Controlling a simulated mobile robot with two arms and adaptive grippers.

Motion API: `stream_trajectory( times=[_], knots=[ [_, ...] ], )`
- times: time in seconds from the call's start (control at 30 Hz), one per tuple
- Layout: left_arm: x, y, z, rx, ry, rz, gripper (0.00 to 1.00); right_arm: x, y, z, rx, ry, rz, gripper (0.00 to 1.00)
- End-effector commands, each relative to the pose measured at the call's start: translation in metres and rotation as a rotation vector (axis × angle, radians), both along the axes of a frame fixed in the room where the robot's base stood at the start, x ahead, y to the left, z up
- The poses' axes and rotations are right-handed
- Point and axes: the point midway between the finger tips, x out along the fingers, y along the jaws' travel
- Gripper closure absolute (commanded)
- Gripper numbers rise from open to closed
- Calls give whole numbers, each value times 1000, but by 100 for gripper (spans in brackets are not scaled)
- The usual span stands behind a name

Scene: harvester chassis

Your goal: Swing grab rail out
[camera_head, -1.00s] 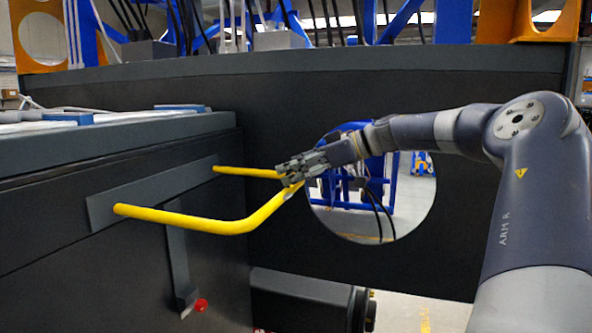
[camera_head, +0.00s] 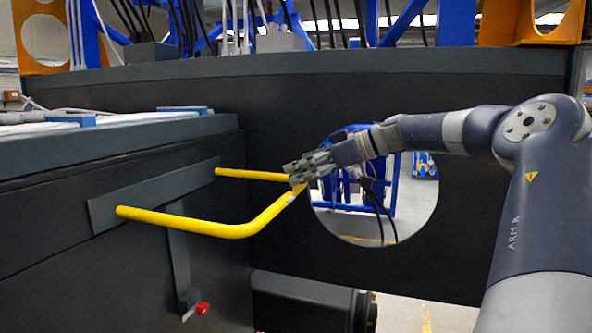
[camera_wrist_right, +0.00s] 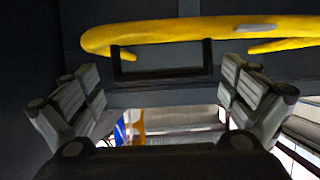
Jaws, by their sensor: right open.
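The yellow grab rail (camera_head: 235,229) is a U-shaped bar. It sticks out from a dark mounting plate (camera_head: 150,196) on the side of the dark chassis block at the left. My right gripper (camera_head: 297,173) is at the rail's outer far corner and hides part of it. In the right wrist view the gripper (camera_wrist_right: 160,108) has its fingers spread wide with nothing between them. The rail (camera_wrist_right: 170,34) crosses above and beyond the fingertips there, with a grey patch on it. Contact cannot be told. My left gripper is in neither view.
A dark wall (camera_head: 480,190) with a round opening stands behind my right gripper. A bracket with a red knob (camera_head: 202,308) is below the rail. Blue frames and cables rise above the wall.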

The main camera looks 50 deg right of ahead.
Motion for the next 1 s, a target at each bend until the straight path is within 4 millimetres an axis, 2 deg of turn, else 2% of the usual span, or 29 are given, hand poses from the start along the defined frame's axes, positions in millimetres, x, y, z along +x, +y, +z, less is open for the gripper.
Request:
stream_trajectory(
  times=[0.3,0.5,0.7,1.0],
  knots=[
    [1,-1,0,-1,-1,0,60,-58,-19,30,-4,-8,-2,0],
    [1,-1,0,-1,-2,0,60,-86,-27,42,-4,-7,-1,0],
    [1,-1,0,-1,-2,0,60,-96,-30,47,-2,-6,1,0],
    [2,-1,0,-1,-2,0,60,-97,-30,46,-2,-5,1,0]
  ],
)
